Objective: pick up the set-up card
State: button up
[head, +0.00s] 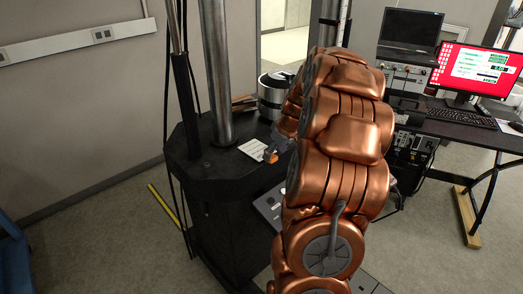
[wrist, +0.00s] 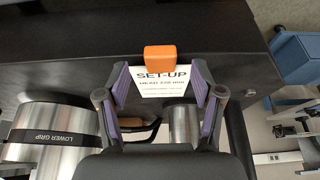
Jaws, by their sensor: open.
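The set-up card (wrist: 162,80) is white with black "SET-UP" print. In the wrist view an orange block (wrist: 160,58) sits at its top edge. The card shows between the two purple-padded fingers of my gripper (wrist: 161,88), which are spread apart with a gap on either side of it. In the head view the white card (head: 253,149) lies on the black machine base, with the orange block at its right end. My gripper (head: 281,147) is mostly hidden behind my copper arm there, close to the orange block.
A metal cylinder marked "LOWER GRIP" (wrist: 55,135) stands at the left in the wrist view, and a smaller metal post (wrist: 184,126) is below the card. A thick steel column (head: 216,70) rises left of the card. A desk with a red-screened monitor (head: 474,73) is at the right.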

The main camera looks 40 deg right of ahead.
jog(key=shift+x, duration=1.1)
jog(key=shift+s, duration=0.1)
jog(key=c, duration=1)
